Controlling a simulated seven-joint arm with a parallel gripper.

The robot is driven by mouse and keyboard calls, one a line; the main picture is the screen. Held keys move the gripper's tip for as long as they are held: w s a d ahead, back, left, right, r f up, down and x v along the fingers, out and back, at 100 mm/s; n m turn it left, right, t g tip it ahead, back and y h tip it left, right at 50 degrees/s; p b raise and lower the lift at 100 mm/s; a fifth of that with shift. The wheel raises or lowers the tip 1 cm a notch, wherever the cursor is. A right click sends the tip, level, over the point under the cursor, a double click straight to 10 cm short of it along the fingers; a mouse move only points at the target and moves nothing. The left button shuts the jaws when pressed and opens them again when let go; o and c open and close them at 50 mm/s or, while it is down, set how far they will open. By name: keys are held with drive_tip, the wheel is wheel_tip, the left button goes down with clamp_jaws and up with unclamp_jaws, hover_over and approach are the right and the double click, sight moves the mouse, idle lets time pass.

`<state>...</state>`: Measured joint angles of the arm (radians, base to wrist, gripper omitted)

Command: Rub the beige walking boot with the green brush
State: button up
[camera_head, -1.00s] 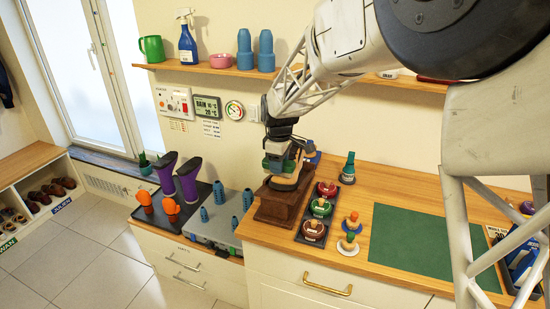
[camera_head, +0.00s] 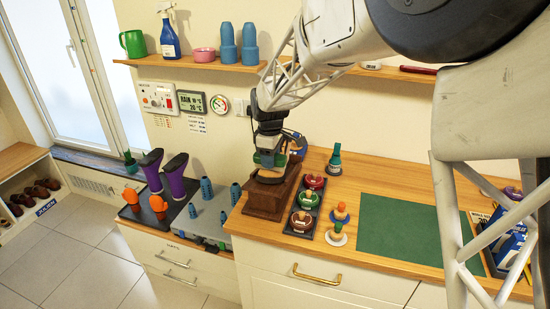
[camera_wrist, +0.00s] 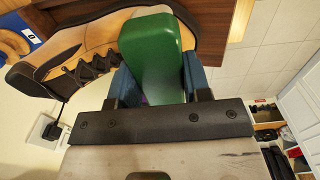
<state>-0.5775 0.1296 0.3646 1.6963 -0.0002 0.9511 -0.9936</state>
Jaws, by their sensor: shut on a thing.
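The beige walking boot (camera_wrist: 92,48), with dark laces, fills the upper left of the wrist view. In the head view only a small part of the boot (camera_head: 270,177) shows on top of the dark wooden block (camera_head: 266,202), under my gripper (camera_head: 268,150). My gripper also shows in the wrist view (camera_wrist: 160,85), its blue-grey fingers shut on the green brush (camera_wrist: 152,48). The brush overlaps the boot near the laces and looks very close to it; I cannot tell whether they touch. The brush hides part of the boot.
A green-topped bottle (camera_head: 335,160) stands behind. Purple boots (camera_head: 176,178) stand left. A shelf (camera_head: 225,67) runs above.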

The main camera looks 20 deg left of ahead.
drive_tip(key=shift+a, duration=1.55)
drive_tip(key=shift+d+r, duration=0.1)
drive_tip(key=shift+r, duration=3.9)
